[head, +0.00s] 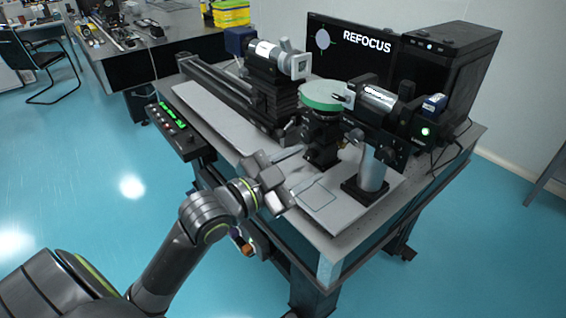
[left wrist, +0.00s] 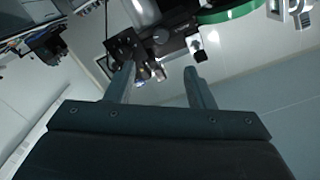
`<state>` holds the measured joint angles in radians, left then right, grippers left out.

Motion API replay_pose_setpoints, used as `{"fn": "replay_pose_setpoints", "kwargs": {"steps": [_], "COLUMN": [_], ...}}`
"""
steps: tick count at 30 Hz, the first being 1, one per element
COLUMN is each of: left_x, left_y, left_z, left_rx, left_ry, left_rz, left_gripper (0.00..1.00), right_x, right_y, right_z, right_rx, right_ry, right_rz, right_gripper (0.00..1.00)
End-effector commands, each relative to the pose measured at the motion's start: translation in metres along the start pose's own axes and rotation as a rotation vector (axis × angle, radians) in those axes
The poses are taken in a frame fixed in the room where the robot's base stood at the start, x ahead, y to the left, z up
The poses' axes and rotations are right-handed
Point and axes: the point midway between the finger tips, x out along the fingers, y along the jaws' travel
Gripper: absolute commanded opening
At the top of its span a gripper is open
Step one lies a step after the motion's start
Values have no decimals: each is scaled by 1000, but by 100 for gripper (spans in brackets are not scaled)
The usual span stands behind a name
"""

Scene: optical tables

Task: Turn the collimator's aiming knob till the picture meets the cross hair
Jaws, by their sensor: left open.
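A black and silver barrel (head: 378,103) sits at the right on a post, with small dark knobs (head: 386,154) below it. A second barrel (head: 270,54) with a square white end stands on the rail at the back. I cannot tell which is the collimator. The monitor (head: 349,62) shows a pale round disc, faint thin lines and the word REFOCUS. My left gripper (head: 312,164) is open and empty, in front of the post carrying the green disc (head: 322,94). In the left wrist view, small knobs (left wrist: 199,56) show beyond the open fingers (left wrist: 160,68). My right gripper is out of view.
The optical table (head: 340,238) has bare room at its front edge. A control box with green lights (head: 172,118) hangs at its left side. A black case (head: 450,62) stands behind the right barrel. Another table (head: 125,67) stands at the back left.

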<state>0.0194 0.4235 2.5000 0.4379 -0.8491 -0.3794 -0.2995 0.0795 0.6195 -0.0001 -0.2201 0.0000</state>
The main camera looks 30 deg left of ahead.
Motion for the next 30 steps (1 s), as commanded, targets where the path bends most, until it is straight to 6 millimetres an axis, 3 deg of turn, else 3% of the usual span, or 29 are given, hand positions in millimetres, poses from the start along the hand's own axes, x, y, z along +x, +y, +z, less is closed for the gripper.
{"fn": "replay_pose_setpoints", "kwargs": {"steps": [1, 3, 9, 16, 30], "left_x": [-4, -10, -28, -38, -39], "left_y": [-3, -3, -1, 0, 0], "left_z": [-4, -4, -2, -1, 0], "left_rx": [-3, -3, 0, 1, 1], "left_ry": [-5, -7, -5, -2, -1], "left_rz": [0, -2, -2, -3, -4], "left_gripper": [49, 49, 49, 49, 49], "right_x": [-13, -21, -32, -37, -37], "right_y": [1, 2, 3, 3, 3], "right_z": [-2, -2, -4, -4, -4], "right_rx": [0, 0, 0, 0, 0], "right_ry": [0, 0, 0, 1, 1], "right_rz": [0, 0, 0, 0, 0], "right_gripper": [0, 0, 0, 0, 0]}}
